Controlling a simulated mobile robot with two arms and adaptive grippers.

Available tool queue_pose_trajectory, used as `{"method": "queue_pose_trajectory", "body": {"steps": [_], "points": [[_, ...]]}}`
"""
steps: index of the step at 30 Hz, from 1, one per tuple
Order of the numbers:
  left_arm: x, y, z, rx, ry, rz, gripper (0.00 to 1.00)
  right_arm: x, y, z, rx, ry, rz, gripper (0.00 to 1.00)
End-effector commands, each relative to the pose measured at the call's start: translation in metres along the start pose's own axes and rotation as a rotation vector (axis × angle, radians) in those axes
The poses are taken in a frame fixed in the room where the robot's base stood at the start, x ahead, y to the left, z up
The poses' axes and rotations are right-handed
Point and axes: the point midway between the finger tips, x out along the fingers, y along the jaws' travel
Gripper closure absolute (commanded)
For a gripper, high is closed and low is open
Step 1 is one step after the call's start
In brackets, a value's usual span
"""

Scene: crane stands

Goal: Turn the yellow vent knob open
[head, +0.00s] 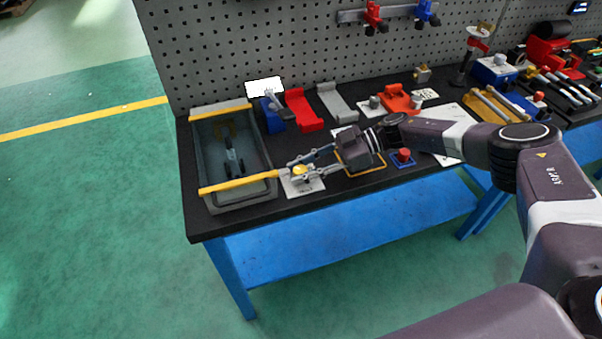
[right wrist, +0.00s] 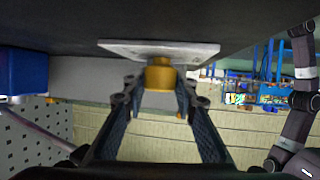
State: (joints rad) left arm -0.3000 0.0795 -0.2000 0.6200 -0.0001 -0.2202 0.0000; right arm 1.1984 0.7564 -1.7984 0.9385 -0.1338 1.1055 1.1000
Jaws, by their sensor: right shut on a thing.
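The yellow vent knob (right wrist: 159,74) sits on a pale plate (right wrist: 160,48) in the right wrist view. In the head view the knob (head: 300,170) and its plate (head: 301,187) are on the bench next to the grey bin. My right gripper (right wrist: 158,90) has its two fingers on either side of the knob, shut on it. In the head view my right gripper (head: 300,168) reaches the knob from the right, and its fingers partly cover it. Whether the knob is turned cannot be told. My left gripper is not in view.
A grey bin (head: 266,190) with yellow edges stands just left of the knob. A red button box (head: 402,157) lies right of my gripper. Red (head: 302,112) and grey (head: 338,103) brackets stand behind, before the pegboard (head: 240,40).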

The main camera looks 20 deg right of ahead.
Motion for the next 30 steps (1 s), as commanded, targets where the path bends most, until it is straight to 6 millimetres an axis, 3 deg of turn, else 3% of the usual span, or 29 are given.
{"method": "queue_pose_trajectory", "body": {"steps": [11, 12, 17, 26, 30], "points": [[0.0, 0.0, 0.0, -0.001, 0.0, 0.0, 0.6, 0.0, 0.002, -0.004, -0.005, 0.006, -0.002, 0.98], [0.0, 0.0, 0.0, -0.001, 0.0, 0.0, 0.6, 0.0, 0.002, -0.004, -0.005, 0.006, -0.002, 0.72], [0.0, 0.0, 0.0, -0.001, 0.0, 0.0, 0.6, 0.0, 0.001, -0.003, -0.004, 0.004, -0.003, 0.56], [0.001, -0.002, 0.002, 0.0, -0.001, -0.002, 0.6, -0.002, 0.001, -0.001, -0.003, 0.002, -0.003, 0.56], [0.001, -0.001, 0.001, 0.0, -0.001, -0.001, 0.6, -0.017, 0.001, -0.001, -0.002, 0.001, -0.001, 0.56]]}}
